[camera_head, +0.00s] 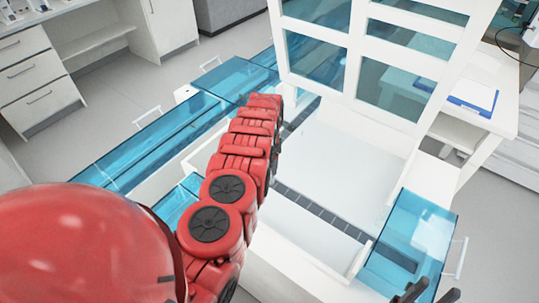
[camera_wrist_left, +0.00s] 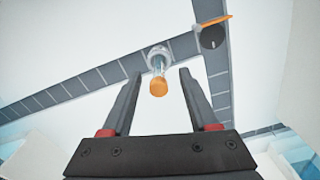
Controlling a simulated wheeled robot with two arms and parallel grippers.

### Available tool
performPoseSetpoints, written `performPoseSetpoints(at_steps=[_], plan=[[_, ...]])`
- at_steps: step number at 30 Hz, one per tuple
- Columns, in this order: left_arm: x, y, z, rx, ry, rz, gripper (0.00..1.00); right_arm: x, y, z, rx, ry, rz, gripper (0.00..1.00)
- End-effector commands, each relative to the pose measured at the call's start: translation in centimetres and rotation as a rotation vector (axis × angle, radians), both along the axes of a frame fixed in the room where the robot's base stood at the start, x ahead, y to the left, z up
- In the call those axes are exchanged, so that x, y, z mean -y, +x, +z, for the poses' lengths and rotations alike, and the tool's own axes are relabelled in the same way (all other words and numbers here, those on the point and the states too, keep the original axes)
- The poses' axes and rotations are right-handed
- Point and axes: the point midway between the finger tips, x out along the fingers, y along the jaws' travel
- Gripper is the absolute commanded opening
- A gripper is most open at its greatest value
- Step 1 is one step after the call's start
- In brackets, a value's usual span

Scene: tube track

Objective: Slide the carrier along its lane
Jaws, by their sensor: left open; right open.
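In the left wrist view, a clear tube with an orange cap (camera_wrist_left: 159,87) stands in a small round silver carrier (camera_wrist_left: 158,54) on a dark segmented lane (camera_wrist_left: 88,82). My left gripper (camera_wrist_left: 161,74) is open, its two fingers apart on either side of the capped tube, with no visible contact. In the head view my red left arm hides this gripper, the tube and the carrier. Part of the lane shows there (camera_head: 318,208). My right gripper (camera_head: 432,293) is open at the bottom right edge of the head view, partly cut off.
A second lane (camera_wrist_left: 218,85) crosses at the right, with a black disc (camera_wrist_left: 212,37) and an orange piece (camera_wrist_left: 218,25) by it. In the head view, a white frame with blue panes (camera_head: 315,58) stands behind the white work surface (camera_head: 345,150). Blue clear panels (camera_head: 412,235) flank it.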

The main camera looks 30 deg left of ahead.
Motion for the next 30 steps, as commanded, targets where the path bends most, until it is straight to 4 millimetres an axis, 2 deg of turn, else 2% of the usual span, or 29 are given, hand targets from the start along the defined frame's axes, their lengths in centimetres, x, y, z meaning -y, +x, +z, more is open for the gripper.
performPoseSetpoints(at_steps=[4, 6, 9, 22, 30], plan=[[0.1, 0.0, -1.9, 0.003, -0.001, -0.001, 0.6, 0.0, 0.0, -0.1, 0.0, 0.0, 0.0, 0.47], [0.0, 0.0, -3.2, 0.002, -0.001, -0.001, 0.6, 0.0, 0.0, -1.1, 0.0, 0.0, 0.0, 0.47], [0.0, 0.0, -4.1, 0.001, -0.001, -0.002, 0.6, 0.0, 0.0, -1.6, 0.0, 0.0, 0.0, 0.47], [0.2, 0.1, -4.5, 0.003, -0.002, -0.002, 0.6, 0.0, 0.0, -1.8, 0.0, 0.0, 0.0, 0.47], [0.2, 0.1, -4.5, 0.003, -0.002, -0.002, 0.12, 0.0, 0.0, -1.8, 0.0, 0.0, 0.0, 0.47]])
